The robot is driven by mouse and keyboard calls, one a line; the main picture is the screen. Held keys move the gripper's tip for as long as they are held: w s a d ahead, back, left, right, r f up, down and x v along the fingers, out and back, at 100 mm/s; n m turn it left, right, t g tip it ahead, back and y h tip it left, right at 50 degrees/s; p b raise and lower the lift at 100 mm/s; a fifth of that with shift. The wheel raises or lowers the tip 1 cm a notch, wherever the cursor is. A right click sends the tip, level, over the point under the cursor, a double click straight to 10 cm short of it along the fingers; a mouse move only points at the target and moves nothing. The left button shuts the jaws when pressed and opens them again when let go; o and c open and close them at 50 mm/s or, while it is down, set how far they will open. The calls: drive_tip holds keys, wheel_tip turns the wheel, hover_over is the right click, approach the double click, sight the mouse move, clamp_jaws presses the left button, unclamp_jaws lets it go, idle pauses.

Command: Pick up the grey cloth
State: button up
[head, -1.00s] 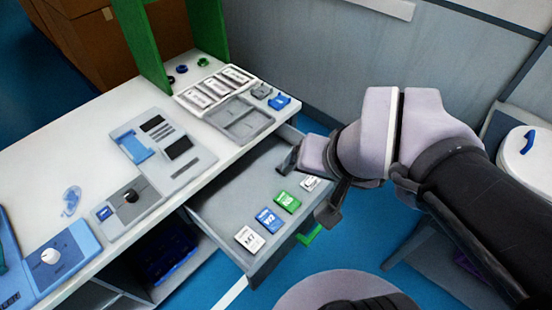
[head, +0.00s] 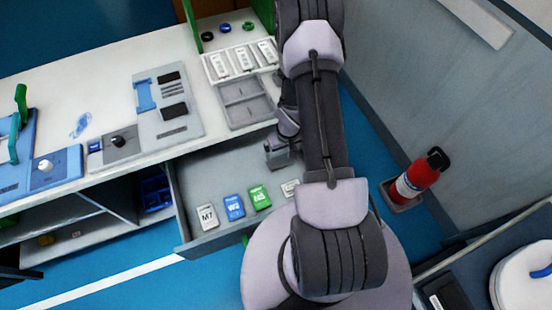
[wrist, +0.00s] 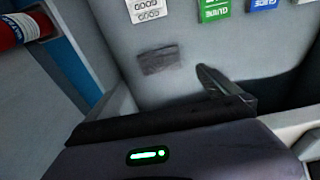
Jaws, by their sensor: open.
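A small dark grey flat piece, which looks like the grey cloth (wrist: 158,59), lies on the floor of the open grey drawer (wrist: 125,95) in the wrist view. It is near the white and green cards. In the head view I cannot make the cloth out; my arm and gripper cover that part of the drawer (head: 190,170). My gripper (head: 282,155) is over the drawer's back right part. In the wrist view one dark finger (wrist: 225,88) shows just right of the cloth, apart from it in the picture. The gripper is open and empty.
Several cards, such as a blue one (head: 233,206) and a green one (head: 259,198), lie in the drawer's front. The white worktop (head: 60,105) with a grey tray (head: 246,104) is at the left. A red fire extinguisher (head: 420,176) stands right of my arm.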

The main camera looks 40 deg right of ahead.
drive_tip(key=b, duration=0.3)
hover_over(280, 161)
drive_tip(key=s, duration=0.1)
wheel_tip(280, 161, down, 7)
drive_tip(key=shift+s+a+f, duration=0.1)
drive_tip(key=shift+s, duration=0.05)
drive_tip(key=f, duration=0.2)
drive_tip(key=w+f+b, duration=0.1)
drive_tip(key=f, duration=0.1)
drive_tip(key=shift+w+d+f, duration=0.1)
drive_tip(key=shift+d+f, duration=0.1)
drive_tip(key=shift+f, duration=0.1)
drive_tip(key=shift+r, duration=0.1)
drive_tip(key=c, duration=1.1)
